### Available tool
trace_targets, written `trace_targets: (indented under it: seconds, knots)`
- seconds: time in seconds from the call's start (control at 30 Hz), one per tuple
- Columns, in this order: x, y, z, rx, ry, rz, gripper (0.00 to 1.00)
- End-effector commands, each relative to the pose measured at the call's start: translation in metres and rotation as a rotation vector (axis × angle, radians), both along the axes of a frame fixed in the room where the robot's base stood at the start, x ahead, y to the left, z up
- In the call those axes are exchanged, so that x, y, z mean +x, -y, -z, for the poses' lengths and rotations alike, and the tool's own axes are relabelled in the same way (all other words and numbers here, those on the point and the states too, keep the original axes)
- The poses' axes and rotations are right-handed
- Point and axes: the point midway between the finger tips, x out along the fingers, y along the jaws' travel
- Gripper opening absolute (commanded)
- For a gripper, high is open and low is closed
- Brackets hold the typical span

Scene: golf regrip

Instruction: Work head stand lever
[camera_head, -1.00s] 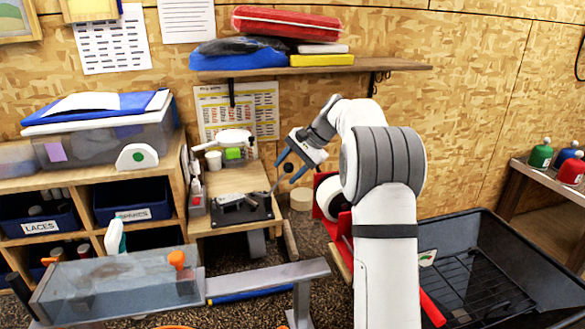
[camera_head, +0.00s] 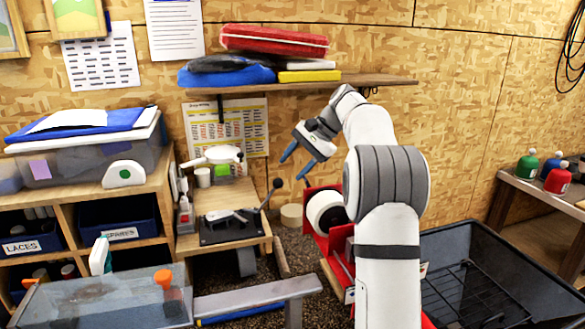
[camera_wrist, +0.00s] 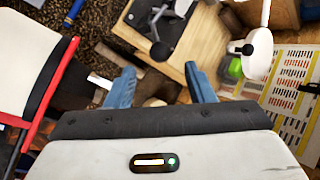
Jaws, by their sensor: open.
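The lever (camera_head: 269,197) is a thin dark rod with a round black knob (camera_head: 277,183) at its top. It leans up and right from the right side of a black base plate (camera_head: 213,233), which has a pale piece on it. In the wrist view the knob (camera_wrist: 160,51) shows ahead of the gap between the fingers, with the base plate (camera_wrist: 183,14) beyond. My gripper (camera_head: 292,169) is open and empty, with blue fingers pointing down-left, just right of the knob and apart from it. The wrist view shows both fingertips (camera_wrist: 159,70) with nothing between them.
The base plate sits on a small wooden bench (camera_head: 238,190) with a white lamp-like stand (camera_head: 219,155) and a cup behind. A red-framed machine with a white roll (camera_head: 325,213) stands close right of the bench, beside my arm. A shelf (camera_head: 300,80) hangs above.

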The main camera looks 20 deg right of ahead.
Motion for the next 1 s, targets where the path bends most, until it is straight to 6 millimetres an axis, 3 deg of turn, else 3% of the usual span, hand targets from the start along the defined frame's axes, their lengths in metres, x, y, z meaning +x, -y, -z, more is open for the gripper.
trace_targets:
  seconds: [0.07, 0.23, 0.47, 0.7, 0.83, 1.0]
  knots:
    - [0.0, 0.0, 0.0, 0.0, 0.0, 0.0, 0.48]
    - [-0.003, -0.013, 0.005, -0.063, 0.022, -0.051, 0.34]
    - [-0.025, -0.074, 0.013, -0.462, 0.171, -0.379, 0.15]
    - [-0.056, -0.121, -0.015, -0.943, 0.373, -0.756, 0.0]
    - [-0.068, -0.133, -0.034, -1.116, 0.441, -0.879, 0.0]
    - [-0.073, -0.137, -0.047, -1.211, 0.473, -0.942, 0.0]
